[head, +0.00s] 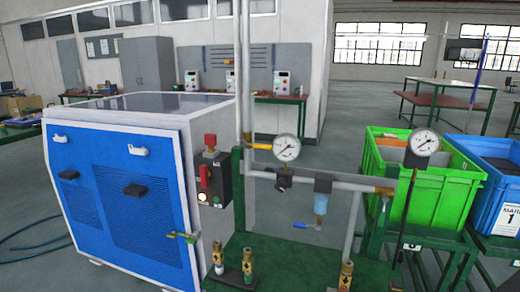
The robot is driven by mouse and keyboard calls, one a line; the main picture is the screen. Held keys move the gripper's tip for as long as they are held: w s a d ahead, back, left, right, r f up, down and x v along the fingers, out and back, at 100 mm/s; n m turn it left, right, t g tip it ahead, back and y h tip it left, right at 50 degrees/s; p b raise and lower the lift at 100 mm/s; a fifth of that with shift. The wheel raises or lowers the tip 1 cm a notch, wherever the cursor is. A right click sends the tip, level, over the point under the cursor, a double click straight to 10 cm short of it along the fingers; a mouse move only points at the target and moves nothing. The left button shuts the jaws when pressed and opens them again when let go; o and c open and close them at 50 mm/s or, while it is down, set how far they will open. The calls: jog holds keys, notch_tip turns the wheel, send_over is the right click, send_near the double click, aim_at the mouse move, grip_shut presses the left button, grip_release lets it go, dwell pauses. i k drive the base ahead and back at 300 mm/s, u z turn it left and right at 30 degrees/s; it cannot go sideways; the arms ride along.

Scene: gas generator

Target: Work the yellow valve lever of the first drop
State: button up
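A small yellow piece (262,146), which looks like a lever, sits level against the grey vertical pipe (246,70), left of a round white gauge (286,148). It is too small to tell how it joins the valve body. A second, yellow-green handle (182,236) sticks out at the lower front right corner of the blue and white generator cabinet (125,190). A blue lever (305,226) hangs below the pipework under a blue filter bowl (321,204). My gripper does not show in the head view.
Brass fittings (247,266) stand low on the green frame. A control box (211,180) with a red switch is on the cabinet's side. Green (455,190) and blue (495,180) crates stand at right. A second gauge (425,142) is in front of them. Open floor lies behind the pipework.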

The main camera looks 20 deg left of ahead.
aim_at(243, 144)
jog(key=u, duration=0.5)
jog(key=k, duration=0.6)
jog(key=u, duration=0.85)
jog(key=i, duration=1.2)
jog(key=z, duration=1.1)
jog(key=i, duration=0.3)
jog(key=z, duration=0.2)
